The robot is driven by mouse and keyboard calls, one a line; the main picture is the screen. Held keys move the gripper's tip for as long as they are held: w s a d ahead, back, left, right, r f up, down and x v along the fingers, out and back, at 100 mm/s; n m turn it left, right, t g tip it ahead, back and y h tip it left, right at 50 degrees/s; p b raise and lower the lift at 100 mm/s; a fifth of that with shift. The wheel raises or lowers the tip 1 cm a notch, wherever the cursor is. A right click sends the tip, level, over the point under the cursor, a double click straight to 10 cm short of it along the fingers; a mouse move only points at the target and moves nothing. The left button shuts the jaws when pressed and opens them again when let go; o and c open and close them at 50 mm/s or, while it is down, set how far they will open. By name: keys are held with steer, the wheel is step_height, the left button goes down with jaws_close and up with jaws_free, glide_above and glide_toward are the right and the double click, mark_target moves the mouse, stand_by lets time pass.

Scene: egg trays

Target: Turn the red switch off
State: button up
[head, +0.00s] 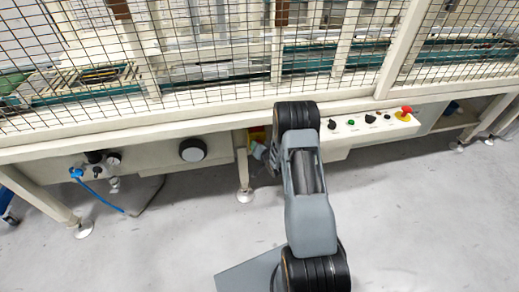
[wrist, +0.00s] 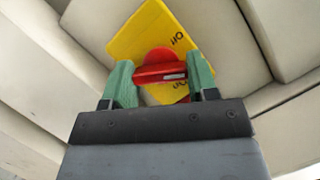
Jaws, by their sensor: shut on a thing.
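The red switch (wrist: 160,68) sits on a yellow plate (wrist: 139,40) in the wrist view. The plate carries the word "Off" above the knob and a partly hidden word below it. The plate looks tilted in this view. My gripper (wrist: 161,78) has its two green fingers on either side of the red knob, shut on its handle bar. The handle bar lies nearly level across the view between the fingertips.
A cream panel with knobs, a green button and a red emergency stop (head: 405,111) is right of my arm. A gauge (head: 192,150) and a blue hose (head: 100,200) are on the left. A wire mesh guard (head: 200,60) stands above. The grey floor in front is clear.

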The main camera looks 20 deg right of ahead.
steer(key=n+h+b, duration=0.1)
steer(key=n+b, duration=0.1)
steer(key=shift+a+f+n+g+h+b, duration=0.1)
steer(key=shift+f+n+g+h+b, duration=0.05)
steer(key=shift+n+g+h+b, duration=0.2)
steer(key=shift+n+h+b, duration=0.55)
steer(key=shift+n+b, duration=0.1)
steer(key=shift+n, duration=0.1)
steer(key=o, duration=0.9)
steer(key=p+v, duration=0.1)
steer(key=v, duration=0.8)
steer(key=p+v, duration=0.1)
steer(key=v, duration=0.4)
steer(key=shift+w+r+p, duration=0.15)
steer(key=shift+r+p, duration=0.1)
steer(key=shift+p, duration=0.05)
